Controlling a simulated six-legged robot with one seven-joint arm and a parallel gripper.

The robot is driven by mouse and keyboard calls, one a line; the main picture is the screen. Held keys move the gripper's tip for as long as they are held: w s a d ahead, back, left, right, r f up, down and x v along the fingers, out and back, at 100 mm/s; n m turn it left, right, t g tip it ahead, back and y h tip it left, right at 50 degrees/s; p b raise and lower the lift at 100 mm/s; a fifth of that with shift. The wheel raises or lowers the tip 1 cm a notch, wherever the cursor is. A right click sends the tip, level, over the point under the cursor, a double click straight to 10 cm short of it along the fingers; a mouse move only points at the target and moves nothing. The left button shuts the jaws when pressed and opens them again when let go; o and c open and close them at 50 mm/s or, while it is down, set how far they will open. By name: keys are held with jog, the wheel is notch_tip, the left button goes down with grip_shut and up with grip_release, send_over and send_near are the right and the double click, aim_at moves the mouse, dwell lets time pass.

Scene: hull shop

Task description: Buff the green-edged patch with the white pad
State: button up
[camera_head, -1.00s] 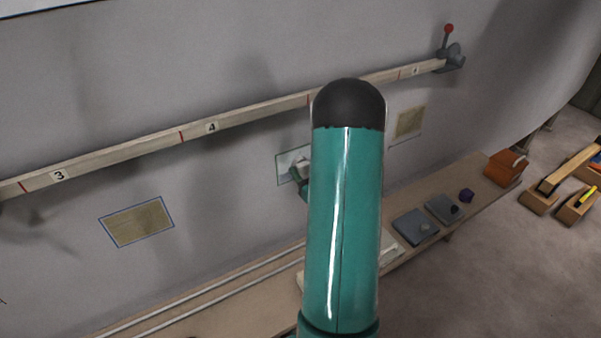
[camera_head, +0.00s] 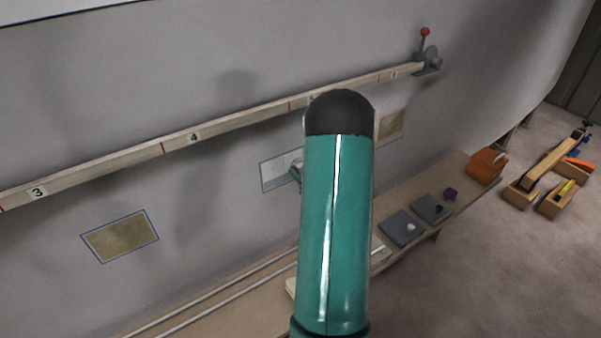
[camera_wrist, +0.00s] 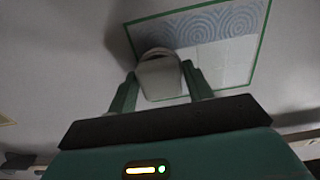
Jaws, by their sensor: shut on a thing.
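The green-edged patch (camera_wrist: 222,55) is on the grey hull wall. In the wrist view its upper part carries bluish swirl marks and its lower part is plain and pale. In the head view the patch (camera_head: 275,176) is partly hidden behind my arm. My gripper (camera_wrist: 160,76) is shut on the white pad (camera_wrist: 160,80), which overlaps the patch's left part in the wrist view. I cannot tell whether the pad touches the surface. In the head view only a bit of my gripper (camera_head: 296,172) shows beside the arm.
A numbered rail (camera_head: 235,124) runs above the patches to a red-knobbed lever (camera_head: 425,45). A blue-edged patch (camera_head: 120,236) is at left, another tan patch (camera_head: 392,124) at right.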

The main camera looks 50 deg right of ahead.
aim_at(263, 184)
jog(key=shift+s+d+f, duration=0.2)
jog(key=shift+d+f, duration=0.35)
jog(key=shift+s+d+f, duration=0.15)
jog(key=shift+d+f, duration=0.35)
jog(key=shift+w+a, duration=0.75)
jog(key=shift+a, duration=1.6)
jog(key=shift+w+a, duration=0.75)
jog(key=shift+a, duration=1.6)
jog(key=shift+w+a, duration=0.75)
jog(key=shift+a, duration=1.6)
jog(key=shift+o, duration=1.2)
jog(key=shift+c, duration=1.2)
jog(key=shift+s, duration=0.2)
jog(key=shift+s+a, duration=0.15)
jog(key=shift+s, duration=0.3)
jog(key=shift+v, duration=2.45)
